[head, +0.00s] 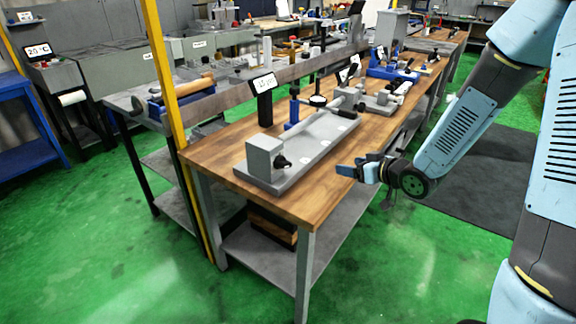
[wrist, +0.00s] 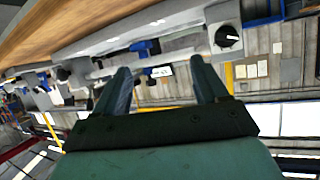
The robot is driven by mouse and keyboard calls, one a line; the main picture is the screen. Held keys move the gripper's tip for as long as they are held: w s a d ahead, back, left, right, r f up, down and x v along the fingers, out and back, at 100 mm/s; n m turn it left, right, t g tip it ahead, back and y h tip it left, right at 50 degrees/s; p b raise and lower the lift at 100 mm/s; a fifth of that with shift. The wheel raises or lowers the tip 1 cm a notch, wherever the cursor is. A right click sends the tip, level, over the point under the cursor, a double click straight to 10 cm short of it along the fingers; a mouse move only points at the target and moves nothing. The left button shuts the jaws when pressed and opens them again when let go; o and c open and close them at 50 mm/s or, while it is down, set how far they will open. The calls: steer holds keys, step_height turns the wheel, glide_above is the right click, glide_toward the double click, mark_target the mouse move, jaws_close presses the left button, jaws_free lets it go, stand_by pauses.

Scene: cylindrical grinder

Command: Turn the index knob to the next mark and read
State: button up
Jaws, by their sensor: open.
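The index knob (head: 281,162) is a small black knob on the face of a grey block (head: 264,156) at the near end of a grey fixture plate (head: 300,150) on the wooden bench. In the wrist view the knob (wrist: 228,36) shows as a dark round dial with a light pointer line, at the upper right. My gripper (head: 346,171) is to the right of the knob, near the bench's edge, apart from it. Its blue fingers (wrist: 162,72) are spread with nothing between them. A small display (head: 264,83) stands on a black post behind the block; its text is too small to read surely.
A dial gauge (head: 318,100) and blue post stand behind the plate. More fixtures (head: 390,68) stand farther along the bench (head: 222,152). A yellow post (head: 165,80) rises at the bench's left corner. Green floor lies open in front.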

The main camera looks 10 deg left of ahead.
mark_target(289, 165)
steer(key=s+a+f+g+y, duration=0.2)
steer(key=s+a+f+y, duration=0.1)
steer(key=s+a+y, duration=0.25)
steer(key=shift+y, duration=0.45)
steer(key=x, duration=1.4)
steer(key=shift+w+a+r, duration=0.2)
steer(key=shift+a+r, duration=0.05)
steer(key=shift+a, duration=0.05)
steer(key=shift+c, duration=0.4)
steer(key=c, duration=0.9)
